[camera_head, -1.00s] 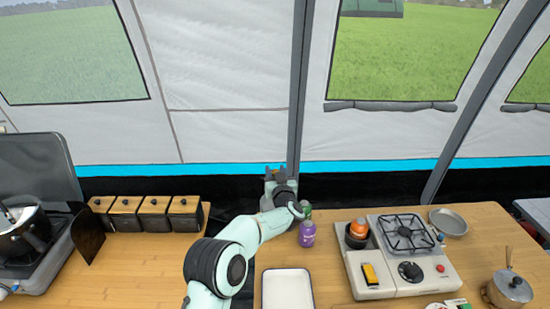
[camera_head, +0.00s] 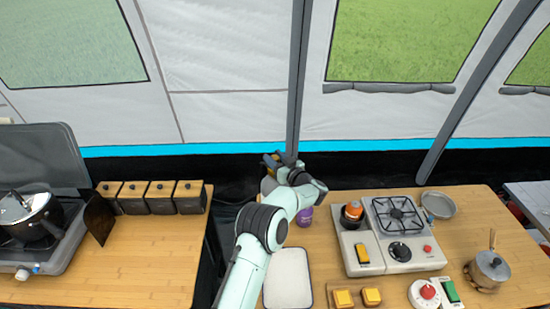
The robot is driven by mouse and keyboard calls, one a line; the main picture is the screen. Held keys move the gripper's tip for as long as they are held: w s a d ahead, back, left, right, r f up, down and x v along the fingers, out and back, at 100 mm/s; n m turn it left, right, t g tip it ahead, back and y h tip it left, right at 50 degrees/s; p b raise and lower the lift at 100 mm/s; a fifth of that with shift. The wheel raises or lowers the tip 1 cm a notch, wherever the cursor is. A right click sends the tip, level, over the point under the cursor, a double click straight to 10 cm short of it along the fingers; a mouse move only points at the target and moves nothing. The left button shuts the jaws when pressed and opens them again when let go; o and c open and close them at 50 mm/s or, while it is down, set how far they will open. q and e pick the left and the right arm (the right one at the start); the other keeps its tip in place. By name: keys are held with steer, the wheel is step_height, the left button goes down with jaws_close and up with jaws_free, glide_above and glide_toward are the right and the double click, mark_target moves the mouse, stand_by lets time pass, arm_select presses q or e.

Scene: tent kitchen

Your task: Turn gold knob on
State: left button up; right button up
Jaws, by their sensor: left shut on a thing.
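A gold-yellow rectangular piece (camera_head: 361,254) sits on the left front of the pale grey stove (camera_head: 354,267), beside a round black knob (camera_head: 400,251). Two gold-yellow pieces, one at left (camera_head: 342,298) and one at right (camera_head: 372,296), sit on a wooden base at the table's front edge. I cannot tell which of these is the gold knob. My left gripper (camera_head: 271,161) is beyond the back edge of the table, far from all of them. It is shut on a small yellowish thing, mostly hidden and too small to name. My right gripper is out of view.
A purple bottle (camera_head: 305,216) stands close to my left arm. A white tray (camera_head: 288,280) lies in front of it. A red knob (camera_head: 428,292), a green switch (camera_head: 450,291), a pot (camera_head: 488,268) and a pan (camera_head: 439,205) are at right. Dark boxes (camera_head: 160,198) line the left counter.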

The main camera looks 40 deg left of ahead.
arm_select(q)
steer(key=o, duration=0.9)
steer(key=shift+o, duration=0.2)
steer(key=b+v, duration=0.3)
steer(key=v, duration=1)
steer(key=shift+d, duration=0.15)
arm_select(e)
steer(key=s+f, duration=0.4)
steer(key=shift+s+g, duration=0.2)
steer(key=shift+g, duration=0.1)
